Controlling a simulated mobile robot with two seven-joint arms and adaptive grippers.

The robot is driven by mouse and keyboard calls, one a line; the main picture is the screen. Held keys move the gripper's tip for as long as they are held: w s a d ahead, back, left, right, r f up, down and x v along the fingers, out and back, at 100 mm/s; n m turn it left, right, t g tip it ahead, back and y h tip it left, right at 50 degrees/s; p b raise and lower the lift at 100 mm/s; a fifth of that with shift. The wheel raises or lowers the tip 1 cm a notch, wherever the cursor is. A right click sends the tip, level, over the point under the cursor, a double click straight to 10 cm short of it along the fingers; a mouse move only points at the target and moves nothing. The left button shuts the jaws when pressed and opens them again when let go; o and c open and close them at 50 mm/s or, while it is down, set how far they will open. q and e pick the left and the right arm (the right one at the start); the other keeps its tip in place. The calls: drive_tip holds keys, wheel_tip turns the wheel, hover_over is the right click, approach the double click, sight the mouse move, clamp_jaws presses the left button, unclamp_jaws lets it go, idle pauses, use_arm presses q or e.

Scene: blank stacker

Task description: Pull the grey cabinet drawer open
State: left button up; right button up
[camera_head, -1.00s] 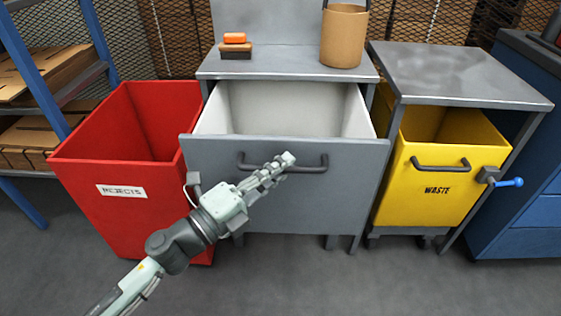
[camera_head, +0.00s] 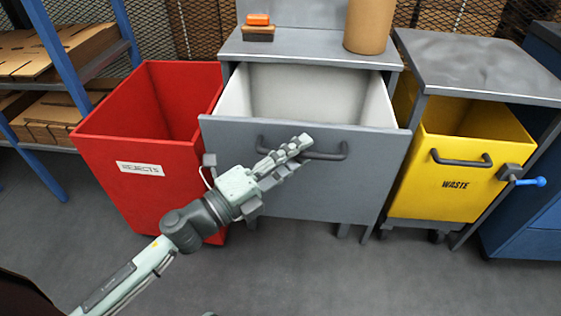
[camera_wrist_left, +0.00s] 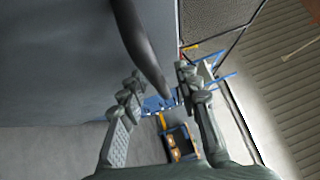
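The grey cabinet (camera_head: 300,46) stands in the middle of the head view. Its grey drawer (camera_head: 240,170) is pulled well out, and its pale, empty-looking inside shows. The dark bar handle (camera_head: 335,155) runs across the drawer front. My left gripper (camera_head: 302,146) is at the middle of this handle. In the left wrist view, the gripper (camera_wrist_left: 160,80) has its two fingers spread apart. The curved dark handle (camera_wrist_left: 138,45) reaches down into the gap between them, and I see no clear grip on it. My right gripper is not in view.
A red REJECTS bin (camera_head: 150,150) stands left of the drawer, and a yellow WASTE bin (camera_head: 450,185) sits under a grey table (camera_head: 480,65) at right. An orange-topped block (camera_head: 258,28) and a brown container (camera_head: 369,25) stand on the cabinet. Open floor lies in front.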

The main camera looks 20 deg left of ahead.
use_arm(q)
drive_tip(key=v, duration=1.1)
drive_tip(key=shift+s, duration=0.35)
drive_tip(key=shift+a, duration=0.1)
